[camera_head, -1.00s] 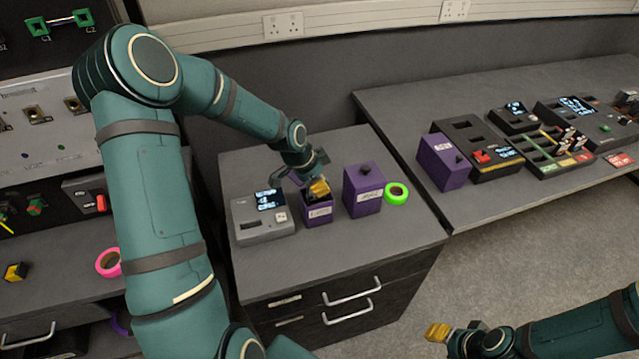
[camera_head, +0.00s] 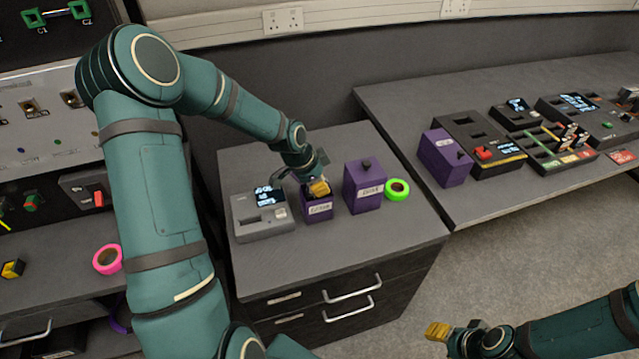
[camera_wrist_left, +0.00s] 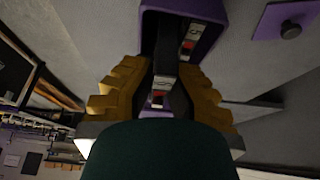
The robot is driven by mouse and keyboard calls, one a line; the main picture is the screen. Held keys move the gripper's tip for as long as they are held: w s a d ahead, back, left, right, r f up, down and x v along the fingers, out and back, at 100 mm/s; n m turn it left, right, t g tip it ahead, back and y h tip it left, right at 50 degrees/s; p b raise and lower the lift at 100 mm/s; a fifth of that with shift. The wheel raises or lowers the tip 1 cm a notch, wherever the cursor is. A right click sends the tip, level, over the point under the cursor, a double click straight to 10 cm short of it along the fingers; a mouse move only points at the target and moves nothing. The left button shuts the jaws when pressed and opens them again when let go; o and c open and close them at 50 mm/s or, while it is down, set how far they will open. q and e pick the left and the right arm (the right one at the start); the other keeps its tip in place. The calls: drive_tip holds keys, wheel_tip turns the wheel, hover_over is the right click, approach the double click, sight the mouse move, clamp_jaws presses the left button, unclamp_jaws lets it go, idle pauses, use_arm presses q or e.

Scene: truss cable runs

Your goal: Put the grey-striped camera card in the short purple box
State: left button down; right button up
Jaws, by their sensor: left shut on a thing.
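The short purple box (camera_head: 319,211) stands open on the grey cabinet top, with a white label on its front. My left gripper (camera_head: 319,188) is at the mouth of this box, pointing down. In the left wrist view its yellow fingers (camera_wrist_left: 160,92) are shut on a dark card with a grey band (camera_wrist_left: 163,82), taken as the grey-striped camera card. The purple box wall (camera_wrist_left: 212,10) shows just beyond it, with another dark, red-marked card (camera_wrist_left: 188,45) inside. How deep the held card sits is unclear. My right gripper (camera_head: 438,331) is away over the floor, its opening unclear.
A grey card reader (camera_head: 262,215) with a lit screen stands left of the box. A taller, lidded purple box (camera_head: 364,187) and a green tape roll (camera_head: 397,189) stand close on the right. The cabinet's front surface is clear.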

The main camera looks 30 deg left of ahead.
use_arm(q)
drive_tip(key=shift+f+b, duration=0.5)
drive_tip(key=shift+f, duration=0.25)
drive_tip(key=c, duration=1.1)
unclamp_jaws()
drive_tip(key=shift+c, duration=0.2)
drive_tip(key=shift+c, duration=0.8)
drive_tip(key=shift+r+p, duration=2.95)
drive_tip(key=shift+r, duration=1.15)
